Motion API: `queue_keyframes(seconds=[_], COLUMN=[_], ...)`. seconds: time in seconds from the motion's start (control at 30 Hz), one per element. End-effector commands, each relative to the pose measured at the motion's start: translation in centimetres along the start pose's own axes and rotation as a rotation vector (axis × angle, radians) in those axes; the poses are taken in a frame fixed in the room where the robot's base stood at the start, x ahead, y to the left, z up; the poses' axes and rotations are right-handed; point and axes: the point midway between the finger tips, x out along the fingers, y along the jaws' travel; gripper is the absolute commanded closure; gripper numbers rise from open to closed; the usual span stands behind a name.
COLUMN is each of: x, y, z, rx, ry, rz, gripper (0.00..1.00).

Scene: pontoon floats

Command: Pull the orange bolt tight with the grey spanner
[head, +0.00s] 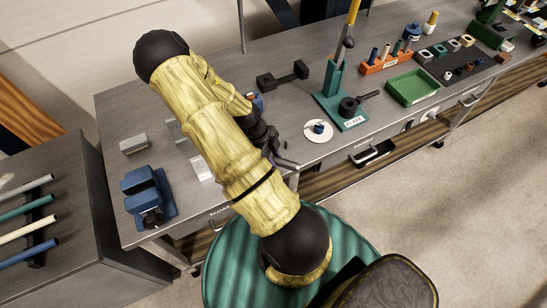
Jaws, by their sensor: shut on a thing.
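My gripper (268,138) is in the head view over the front part of the grey workbench, partly hidden by my own yellow arm. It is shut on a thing. A grey bar end, which looks like the spanner (287,163), sticks out below and to the right of it near the bench's front edge. The rest of the spanner is hidden by the gripper. I cannot make out the orange bolt. A small blue part (258,102) shows just behind the gripper, mostly covered by the arm.
The workbench (232,60) holds a blue vise (150,195), a grey block (133,145), a black double-ended holder (283,76), a white plate (315,136), a green press (333,92), an orange rack (385,64) and a green tray (413,88). A drawer (372,153) stands out below.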

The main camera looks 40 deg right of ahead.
Motion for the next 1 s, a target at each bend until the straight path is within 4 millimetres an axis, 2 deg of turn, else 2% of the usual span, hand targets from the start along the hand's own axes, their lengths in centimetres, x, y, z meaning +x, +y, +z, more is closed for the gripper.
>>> queue_keyframes(seconds=[0.7,1.0], x=[-2.9,-3.1], y=[-0.1,-0.1], z=[-1.2,-1.3], rx=[0.0,0.0], ry=[0.0,0.0], rz=[-0.001,-0.001], gripper=[1.0,1.0])
